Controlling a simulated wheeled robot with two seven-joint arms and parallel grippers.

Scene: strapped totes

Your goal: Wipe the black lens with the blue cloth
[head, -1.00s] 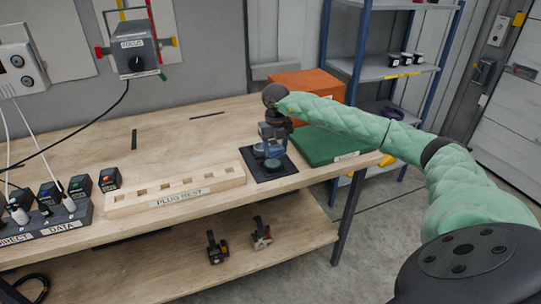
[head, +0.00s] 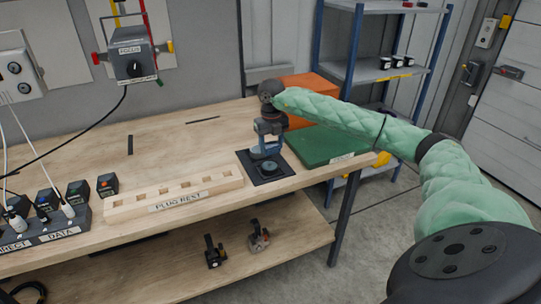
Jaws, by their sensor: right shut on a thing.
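My right gripper (head: 267,134) points down over the bench near its right end. It is shut on the blue cloth (head: 264,151), a small blue piece hanging under the fingers. The black lens (head: 267,168), a dark round disc, lies on a black square mat (head: 283,172) just below the cloth. The cloth covers part of the mat behind the lens. I cannot tell whether the cloth touches the lens. My left gripper is not in view.
A green mat (head: 312,147) and an orange box (head: 308,88) lie right of and behind my gripper. A wooden plug rest (head: 178,195) stands to the left. A focus box (head: 134,66) hangs at upper left. The middle of the bench (head: 170,150) is clear.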

